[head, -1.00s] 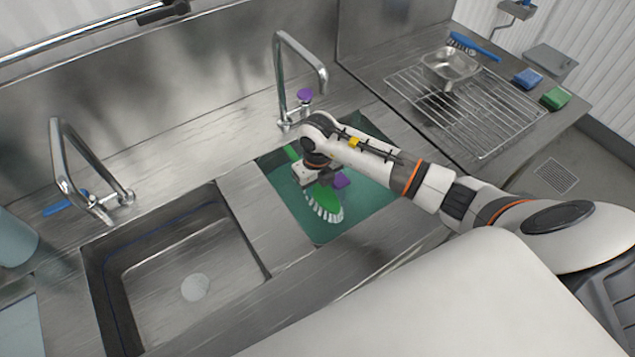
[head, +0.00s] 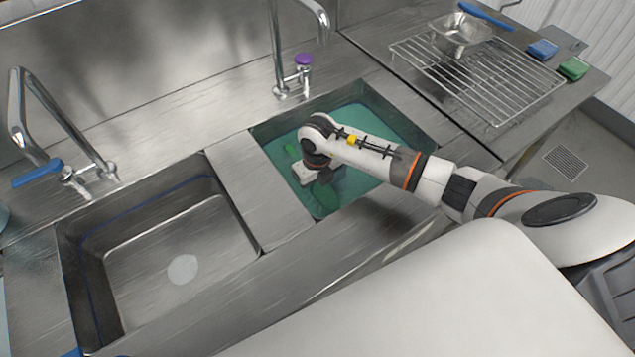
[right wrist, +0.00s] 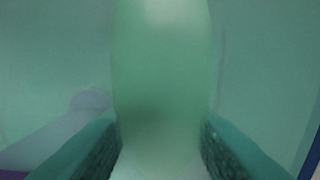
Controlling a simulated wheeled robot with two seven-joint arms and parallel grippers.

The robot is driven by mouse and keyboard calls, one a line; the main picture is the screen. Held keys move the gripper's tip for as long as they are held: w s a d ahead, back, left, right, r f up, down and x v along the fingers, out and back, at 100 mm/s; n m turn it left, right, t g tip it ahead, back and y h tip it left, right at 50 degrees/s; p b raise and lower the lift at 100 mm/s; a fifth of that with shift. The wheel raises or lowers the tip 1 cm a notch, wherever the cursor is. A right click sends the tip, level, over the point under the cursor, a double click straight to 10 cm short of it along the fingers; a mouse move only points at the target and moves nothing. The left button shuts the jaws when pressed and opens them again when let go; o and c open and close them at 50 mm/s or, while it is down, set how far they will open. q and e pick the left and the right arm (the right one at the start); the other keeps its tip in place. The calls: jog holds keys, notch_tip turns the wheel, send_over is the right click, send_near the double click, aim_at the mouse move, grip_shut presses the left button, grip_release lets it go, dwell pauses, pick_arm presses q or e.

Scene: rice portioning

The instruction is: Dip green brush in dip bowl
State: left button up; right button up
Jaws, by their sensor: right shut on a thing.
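The green brush (head: 325,197) is in the green liquid of the right-hand basin (head: 395,112), and its head is dim beneath the surface. One end of its handle shows as a brighter green bit to the left of my wrist. My right gripper (head: 318,176) is down in the same liquid, its fingers mostly hidden. In the right wrist view everything is tinted green, and the pale green brush handle (right wrist: 160,85) stands between my two fingers, which are shut on it. I see no separate bowl that I can name as the dip bowl. My left gripper is not in view.
The left basin (head: 150,225) is empty. A wire rack (head: 490,80) with a metal pan (head: 460,35), plus blue (head: 543,49) and green (head: 573,69) sponges, lie at right.

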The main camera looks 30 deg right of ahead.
aim_at(318, 184)
jog(key=shift+f+b, duration=1.85)
jog(key=shift+f, duration=0.85)
notch_tip(318, 184, up, 11)
jog(key=p, duration=0.8)
jog(key=shift+r+p, duration=0.15)
jog(key=shift+p, duration=0.25)
notch_tip(318, 184, up, 12)
jog(key=p, duration=0.8)
jog(key=shift+f, duration=0.2)
jog(key=shift+s+f, duration=0.1)
jog(key=shift+s, duration=0.05)
dwell(0.5)
